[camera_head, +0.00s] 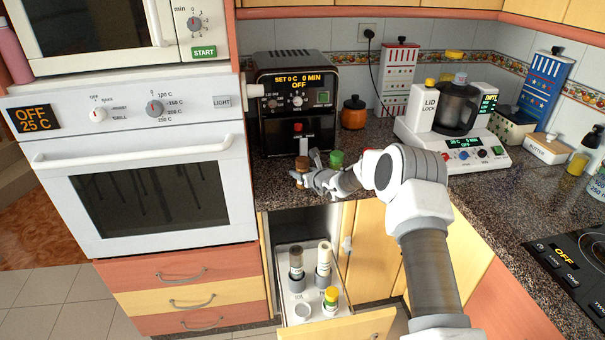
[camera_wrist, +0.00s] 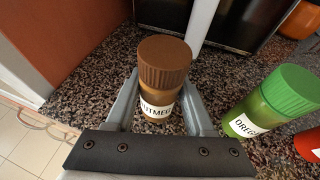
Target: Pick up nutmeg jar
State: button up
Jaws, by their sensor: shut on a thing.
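The nutmeg jar (camera_wrist: 162,78) has a brown ribbed lid and a white label, and stands upright on the speckled counter in the wrist view. In the head view the jar (camera_head: 302,166) is near the counter's front edge, before the black air fryer or oven. My gripper (camera_wrist: 165,108) has a finger on each side of the jar and is shut on it. The gripper (camera_head: 305,179) reaches in from the right in the head view. The jar's lower part is partly hidden by the gripper.
A green-lidded oregano jar (camera_wrist: 270,103) stands just right of my gripper, with a red-lidded jar (camera_wrist: 309,145) beyond. The black appliance (camera_head: 294,105) is close behind. Below, an open drawer (camera_head: 308,312) holds several containers. A tall oven (camera_head: 150,170) borders the counter's left.

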grip_shut()
jog(key=shift+r, duration=0.1)
